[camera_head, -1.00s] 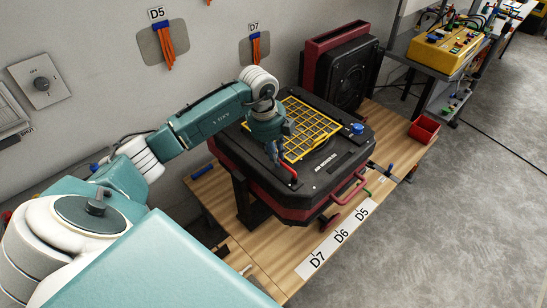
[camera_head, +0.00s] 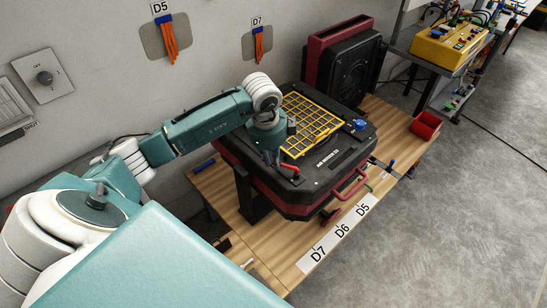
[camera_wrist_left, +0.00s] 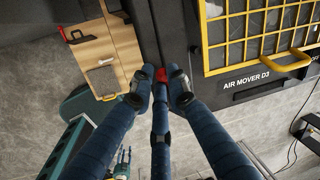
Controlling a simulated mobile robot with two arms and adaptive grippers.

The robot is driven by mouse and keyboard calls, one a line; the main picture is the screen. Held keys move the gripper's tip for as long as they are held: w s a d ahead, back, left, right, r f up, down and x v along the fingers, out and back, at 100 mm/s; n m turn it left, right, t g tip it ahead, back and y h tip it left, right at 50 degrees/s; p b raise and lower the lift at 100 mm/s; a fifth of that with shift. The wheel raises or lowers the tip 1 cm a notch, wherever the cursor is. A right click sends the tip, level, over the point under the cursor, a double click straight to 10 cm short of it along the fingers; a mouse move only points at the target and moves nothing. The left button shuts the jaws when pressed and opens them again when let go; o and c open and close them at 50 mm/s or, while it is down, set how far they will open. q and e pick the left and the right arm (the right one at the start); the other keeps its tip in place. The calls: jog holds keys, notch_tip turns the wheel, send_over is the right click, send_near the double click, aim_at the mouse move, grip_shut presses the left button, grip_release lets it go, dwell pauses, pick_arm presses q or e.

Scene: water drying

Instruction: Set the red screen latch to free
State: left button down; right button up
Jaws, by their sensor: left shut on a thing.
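The red latch (camera_head: 291,168) is on the black top of the air mover, beside the yellow-framed screen (camera_head: 310,125). My left gripper (camera_head: 281,159) is down at the latch, and its fingers partly hide it. In the left wrist view the red latch (camera_wrist_left: 161,74) shows as a small red end between the blue fingertips (camera_wrist_left: 160,88), which are closed on it. The rest of the latch is hidden by the fingers. The yellow screen (camera_wrist_left: 258,35) lies to the right in that view, above the label "AIR MOVER D3".
The air mover (camera_head: 262,195) stands on a wooden bench with labels D7, D6 and D5 (camera_head: 341,232) at its front edge. A blue knob (camera_head: 360,124) sits on its far right corner. A red bin (camera_head: 425,126) and a second air mover (camera_head: 346,75) stand beyond.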

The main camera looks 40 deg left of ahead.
pick_arm(q)
jog(key=shift+w+a+r, duration=0.25)
jog(key=shift+w+r, duration=0.05)
jog(key=shift+r, duration=0.1)
jog(key=c, duration=1.8)
grip_release()
jog(key=shift+s+d+f, duration=0.1)
jog(key=shift+s+f, duration=0.05)
jog(key=shift+s, duration=0.1)
notch_tip(320, 180, up, 12)
jog(key=s, duration=0.2)
jog(key=shift+s+d, duration=0.15)
jog(key=shift+f, duration=0.1)
